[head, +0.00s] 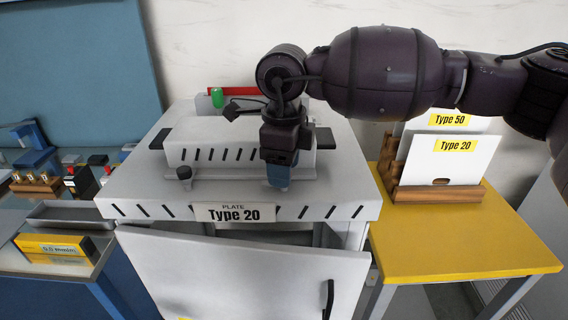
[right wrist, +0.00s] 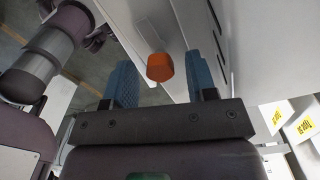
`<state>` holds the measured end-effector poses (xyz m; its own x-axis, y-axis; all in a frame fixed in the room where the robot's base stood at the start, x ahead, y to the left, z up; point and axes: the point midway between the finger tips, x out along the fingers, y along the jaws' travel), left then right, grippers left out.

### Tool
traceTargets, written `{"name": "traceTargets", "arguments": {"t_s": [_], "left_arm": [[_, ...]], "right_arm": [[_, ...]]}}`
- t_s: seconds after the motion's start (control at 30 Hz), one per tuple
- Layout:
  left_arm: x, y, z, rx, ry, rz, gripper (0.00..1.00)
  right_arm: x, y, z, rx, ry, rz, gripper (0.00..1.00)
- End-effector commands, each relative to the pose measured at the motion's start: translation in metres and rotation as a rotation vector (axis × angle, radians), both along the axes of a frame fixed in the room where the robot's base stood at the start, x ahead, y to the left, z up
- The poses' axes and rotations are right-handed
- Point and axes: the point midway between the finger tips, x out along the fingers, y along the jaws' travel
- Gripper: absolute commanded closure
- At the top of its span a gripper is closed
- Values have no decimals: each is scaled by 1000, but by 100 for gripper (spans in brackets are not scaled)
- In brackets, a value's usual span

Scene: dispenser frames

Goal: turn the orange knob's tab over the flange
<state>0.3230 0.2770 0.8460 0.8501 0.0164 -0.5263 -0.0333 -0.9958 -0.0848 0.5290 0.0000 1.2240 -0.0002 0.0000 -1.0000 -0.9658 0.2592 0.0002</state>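The orange knob (right wrist: 159,68) shows in the right wrist view, beside the edge of a white panel (right wrist: 190,25). My right gripper (right wrist: 160,62) is open, with one blue finger on each side of the knob in the picture; I cannot tell whether either touches it. In the head view my right gripper (head: 278,175) points down at the front of the white dispenser (head: 345,195), and the knob is hidden there. The direction of its tab and the flange cannot be made out. My left gripper is not in view.
A white door (head: 250,275) hangs ajar below the "Type 20" label (head: 235,213). A yellow table (head: 460,240) at right holds a wooden rack (head: 435,193) with white plates. A yellow box (head: 55,248) and a grey tray (head: 70,215) lie at left.

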Motion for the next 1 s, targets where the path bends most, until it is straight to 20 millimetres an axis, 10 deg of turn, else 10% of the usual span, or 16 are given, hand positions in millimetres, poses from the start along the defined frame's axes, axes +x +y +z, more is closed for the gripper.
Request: {"name": "traceTargets", "arguments": {"t_s": [0.3,1.0], "left_arm": [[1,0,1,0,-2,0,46],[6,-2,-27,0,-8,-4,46]], "right_arm": [[0,0,0,0,0,0,95],[1,0,-2,0,0,-327,95]]}}
